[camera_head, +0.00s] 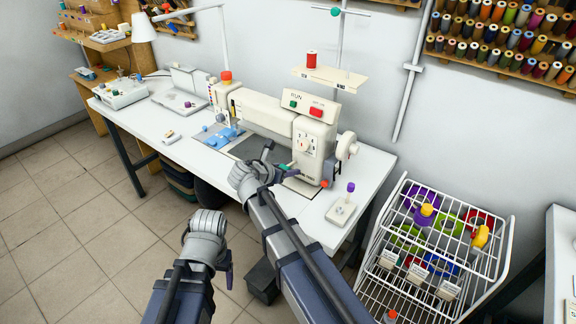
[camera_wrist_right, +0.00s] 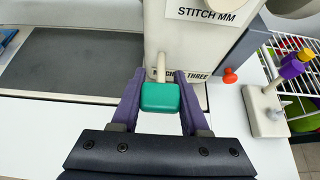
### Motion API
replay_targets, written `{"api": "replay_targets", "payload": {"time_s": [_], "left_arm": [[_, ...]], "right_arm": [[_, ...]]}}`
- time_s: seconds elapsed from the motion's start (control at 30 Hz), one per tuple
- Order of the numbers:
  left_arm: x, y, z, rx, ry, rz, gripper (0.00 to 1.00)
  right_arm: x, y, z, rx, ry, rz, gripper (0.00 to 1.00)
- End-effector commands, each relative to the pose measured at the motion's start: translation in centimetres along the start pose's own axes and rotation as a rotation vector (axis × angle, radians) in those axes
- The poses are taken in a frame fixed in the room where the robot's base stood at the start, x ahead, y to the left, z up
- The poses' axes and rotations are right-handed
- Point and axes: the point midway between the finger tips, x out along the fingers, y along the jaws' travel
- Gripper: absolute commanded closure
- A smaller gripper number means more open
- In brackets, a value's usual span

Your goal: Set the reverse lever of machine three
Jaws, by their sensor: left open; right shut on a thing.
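A cream sewing machine (camera_head: 270,117) stands on the white table; in the wrist view its label partly reads "THREE". The reverse lever (camera_wrist_right: 160,97) has a green block on a short cream stem low on the machine's front. My right gripper (camera_wrist_right: 158,76) has its two purple fingers on either side of the green block and is shut on it. In the head view the right gripper (camera_head: 279,163) is at the machine's right front, and the lever is mostly hidden there. My left gripper (camera_head: 228,268) is open and empty, low in front of the table, away from the machine.
A small cream stand with a purple knob (camera_head: 343,208) sits right of the machine. An orange-red knob (camera_wrist_right: 230,76) is beside the lever. A white wire rack (camera_head: 408,262) stands right of the table. Blue pieces (camera_head: 220,137) and a laptop (camera_head: 183,92) lie left. Floor is clear at left.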

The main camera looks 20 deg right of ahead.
Motion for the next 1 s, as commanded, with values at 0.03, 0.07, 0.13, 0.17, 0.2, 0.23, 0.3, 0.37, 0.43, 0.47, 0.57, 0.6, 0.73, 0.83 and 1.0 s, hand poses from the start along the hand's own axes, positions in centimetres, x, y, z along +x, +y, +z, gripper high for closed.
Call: {"api": "replay_targets", "payload": {"time_s": [0.03, 0.07, 0.13, 0.17, 0.2, 0.23, 0.3, 0.37, 0.43, 0.47, 0.57, 0.6, 0.73, 0.83, 1.0], "left_arm": [[-0.13, -0.01, 0.01, 0.0, 0.0, 0.0, 0.28], [-0.13, -0.01, 0.01, 0.0, 0.0, 0.0, 0.28], [-0.12, -0.01, 0.01, 0.0, 0.0, 0.0, 0.28], [-0.11, -0.01, 0.01, 0.0, 0.0, 0.0, 0.28], [-0.11, -0.01, 0.01, 0.0, 0.0, 0.0, 0.28], [-0.11, -0.01, 0.01, 0.0, 0.0, 0.0, 0.28], [-0.11, -0.01, 0.01, 0.0, 0.0, 0.0, 0.28], [-0.11, -0.01, 0.01, 0.0, 0.0, 0.0, 0.28], [-0.12, -0.01, 0.01, 0.0, 0.0, 0.0, 0.28], [-0.12, -0.01, 0.01, 0.0, 0.0, 0.0, 0.28], [-0.11, -0.01, 0.01, 0.0, 0.0, 0.0, 0.28], [-0.11, -0.01, 0.01, 0.0, 0.0, 0.0, 0.28], [-0.1, -0.01, 0.01, 0.0, 0.0, 0.0, 0.28], [-0.1, -0.01, 0.01, 0.0, 0.0, 0.0, 0.28], [-0.4, -0.04, 0.02, 0.0, 0.0, 0.0, 0.28]], "right_arm": [[-0.01, 0.02, 0.1, 0.0, 0.002, 0.0, 1.0], [0.0, 0.02, 0.09, 0.0, 0.003, 0.0, 1.0], [0.02, 0.02, 0.07, 0.0, 0.003, 0.0, 1.0], [0.02, 0.02, 0.07, 0.0, 0.003, 0.0, 1.0], [0.03, 0.02, 0.08, 0.0, 0.003, 0.0, 1.0], [0.03, 0.03, 0.08, 0.0, 0.003, 0.0, 1.0], [0.03, 0.03, 0.1, 0.0, 0.002, 0.0, 1.0], [0.03, 0.03, 0.12, 0.0, 0.001, 0.0, 1.0], [0.03, 0.04, 0.12, 0.0, 0.001, 0.0, 0.48], [0.02, 0.04, 0.12, 0.0, 0.001, 0.0, 0.45], [0.02, 0.03, 0.11, 0.0, 0.002, 0.0, 0.34], [0.02, 0.04, 0.11, 0.0, 0.002, 0.0, 0.29], [0.02, 0.03, 0.09, 0.0, 0.002, 0.0, 0.25], [0.01, 0.03, 0.08, 0.0, 0.002, 0.0, 0.25], [-0.27, -0.08, 0.27, 0.0, 0.002, 0.0, 0.25]]}}
